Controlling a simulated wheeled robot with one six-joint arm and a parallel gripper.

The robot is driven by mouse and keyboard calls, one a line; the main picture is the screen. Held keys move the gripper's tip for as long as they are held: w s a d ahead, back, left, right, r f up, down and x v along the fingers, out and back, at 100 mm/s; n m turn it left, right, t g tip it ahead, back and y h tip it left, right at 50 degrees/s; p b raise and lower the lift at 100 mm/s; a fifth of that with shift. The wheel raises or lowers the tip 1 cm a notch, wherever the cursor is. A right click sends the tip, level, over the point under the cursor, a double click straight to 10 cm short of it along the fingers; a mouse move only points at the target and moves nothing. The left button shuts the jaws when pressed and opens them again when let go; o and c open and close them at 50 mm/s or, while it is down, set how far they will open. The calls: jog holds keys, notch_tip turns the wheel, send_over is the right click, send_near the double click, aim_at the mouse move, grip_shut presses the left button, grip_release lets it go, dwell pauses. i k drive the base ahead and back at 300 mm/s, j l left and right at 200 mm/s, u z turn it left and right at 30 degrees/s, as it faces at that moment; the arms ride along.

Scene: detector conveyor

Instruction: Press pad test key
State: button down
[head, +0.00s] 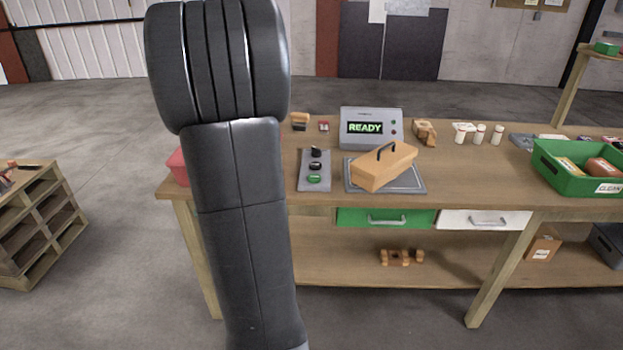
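A grey key panel (321,180) lies on the workbench, just right of my arm. It carries a black knob-like part (316,152) at its far end, a dark key (315,166) in the middle and a green key (314,179) at its near end. I cannot read any labels on them. A grey pad (414,185) lies to the right of the panel. A tan case (382,172) with a dark handle stands on the pad. Behind it, a grey detector unit (371,114) shows "READY" in green. My arm fills the left-centre foreground; my gripper is not in view.
A green bin (572,184) with items stands at the bench's right. Several small bottles (479,134) stand behind. A red container (177,167) is partly hidden by my arm. Green (360,219) and white (460,219) drawers sit under the wooden bench top (480,185).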

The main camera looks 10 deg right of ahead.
aim_at(313, 178)
jog(key=i+j, duration=0.15)
jog(key=i, duration=0.2)
jog(key=i+j, duration=0.15)
jog(key=i, duration=0.2)
jog(key=i+j, duration=0.15)
jog(key=i, duration=0.25)
jog(key=z, duration=1.6)
